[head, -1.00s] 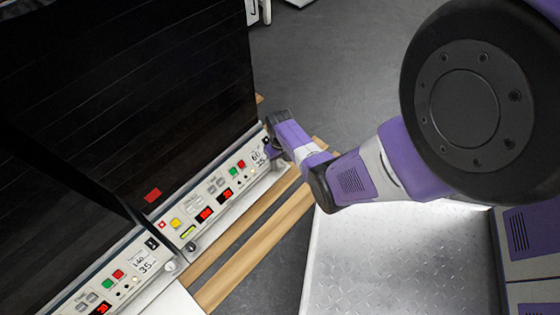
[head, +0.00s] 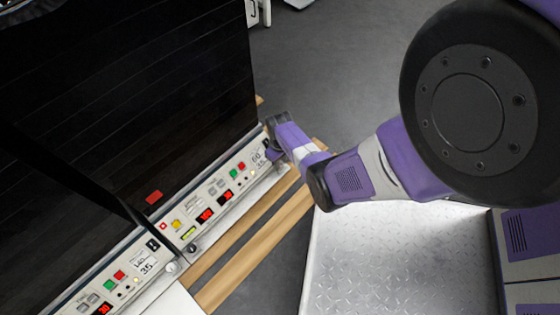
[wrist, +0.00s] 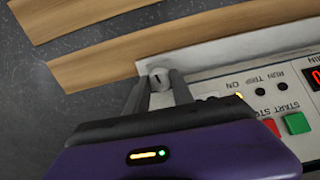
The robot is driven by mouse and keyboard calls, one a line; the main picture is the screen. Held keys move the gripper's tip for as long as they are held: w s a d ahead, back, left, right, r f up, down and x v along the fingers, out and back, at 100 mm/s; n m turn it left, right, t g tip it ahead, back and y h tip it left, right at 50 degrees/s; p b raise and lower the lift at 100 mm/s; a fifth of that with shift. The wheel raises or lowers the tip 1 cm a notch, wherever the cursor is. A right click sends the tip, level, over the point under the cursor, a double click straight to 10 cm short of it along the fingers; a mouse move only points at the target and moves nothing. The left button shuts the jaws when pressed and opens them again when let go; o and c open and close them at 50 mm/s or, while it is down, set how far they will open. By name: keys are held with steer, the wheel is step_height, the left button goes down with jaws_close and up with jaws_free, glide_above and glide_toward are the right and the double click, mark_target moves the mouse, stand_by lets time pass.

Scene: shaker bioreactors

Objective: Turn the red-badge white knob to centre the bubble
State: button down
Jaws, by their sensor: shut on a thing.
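My gripper (wrist: 158,91) is at the right end of the front shaker panel (head: 214,211). In the wrist view its two dark fingers stand on either side of a small pale knob (wrist: 158,77) with a dark slot, closed on it at the panel's corner. In the head view my gripper (head: 272,149) hides this knob. A small yellow-green level vial (head: 188,233) sits near the panel's left end; its bubble is too small to tell. No badge shows beside the gripped knob.
A second shaker panel (head: 125,268) adjoins at lower left. Wooden slats (head: 250,244) run along the panel's front. Green and red buttons (wrist: 279,126) lie right of my fingers. A metal plate platform (head: 390,260) is on the right. Grey floor is open behind.

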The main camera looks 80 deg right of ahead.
steer(key=n+p, duration=0.1)
steer(key=n, duration=0.3)
steer(key=shift+n, duration=0.4)
stand_by(0.4)
steer(key=c, duration=1.1)
jaws_free()
